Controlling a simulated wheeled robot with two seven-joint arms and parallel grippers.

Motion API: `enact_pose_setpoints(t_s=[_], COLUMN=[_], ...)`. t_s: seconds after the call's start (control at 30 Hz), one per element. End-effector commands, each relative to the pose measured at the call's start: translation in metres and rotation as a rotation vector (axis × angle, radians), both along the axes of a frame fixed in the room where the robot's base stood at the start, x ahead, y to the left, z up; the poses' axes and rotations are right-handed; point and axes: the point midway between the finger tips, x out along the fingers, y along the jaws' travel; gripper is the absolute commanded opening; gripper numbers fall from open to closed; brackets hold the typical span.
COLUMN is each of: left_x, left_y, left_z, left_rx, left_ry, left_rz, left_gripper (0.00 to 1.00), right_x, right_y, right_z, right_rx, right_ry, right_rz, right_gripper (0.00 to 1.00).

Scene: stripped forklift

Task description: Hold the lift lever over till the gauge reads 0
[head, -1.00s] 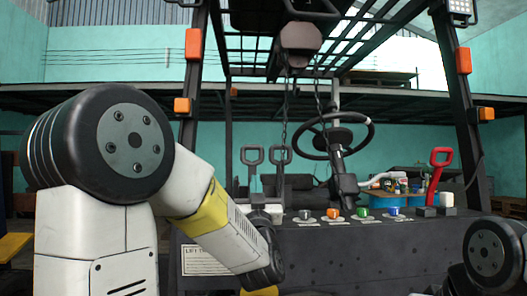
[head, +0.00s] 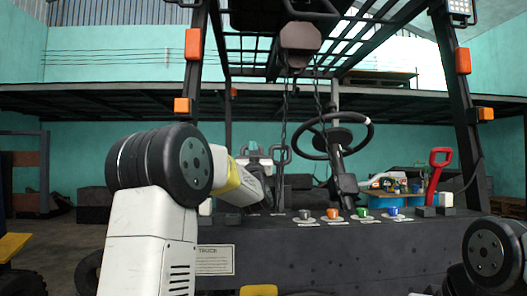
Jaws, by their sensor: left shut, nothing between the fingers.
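Two grey levers with loop handles stand behind the forklift's front panel, left of the steering wheel. The right one (head: 281,156) shows clearly. The left one is mostly hidden behind my left arm and wrist. My left gripper (head: 254,154) is shut and empty at that left lever's handle, pointing away from me. I cannot tell whether it touches the handle. No gauge reading can be made out, and I cannot tell which lever is the lift lever. My right gripper is out of view; only part of my right arm shows at the lower right.
The steering wheel (head: 335,137) is right of the levers. A red-handled lever (head: 435,170) stands farther right beside a blue bin (head: 386,199) of items. Coloured knobs (head: 333,214) line the panel top. Chains hang below a hook block (head: 301,36). Dark posts flank the cab.

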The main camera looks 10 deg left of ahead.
Motion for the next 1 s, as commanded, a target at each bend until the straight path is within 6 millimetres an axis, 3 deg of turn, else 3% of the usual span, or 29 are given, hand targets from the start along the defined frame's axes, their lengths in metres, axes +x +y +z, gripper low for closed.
enact_pose_setpoints(t_s=[0.2, 0.67, 1.0], left_x=[0.019, 0.024, 0.079], left_y=[0.006, 0.007, 0.023], left_z=[-0.004, -0.004, -0.001], left_rx=[0.001, -0.002, -0.062], left_ry=[-0.001, 0.009, 0.209], left_rz=[0.001, 0.001, 0.005], left_gripper=[0.0, 0.0, 0.0], right_x=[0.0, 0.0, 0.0], right_y=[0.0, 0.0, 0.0], right_z=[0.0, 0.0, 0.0], right_rx=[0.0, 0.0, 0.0], right_ry=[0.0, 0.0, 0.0], right_rz=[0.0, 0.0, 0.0], right_gripper=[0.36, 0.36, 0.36])
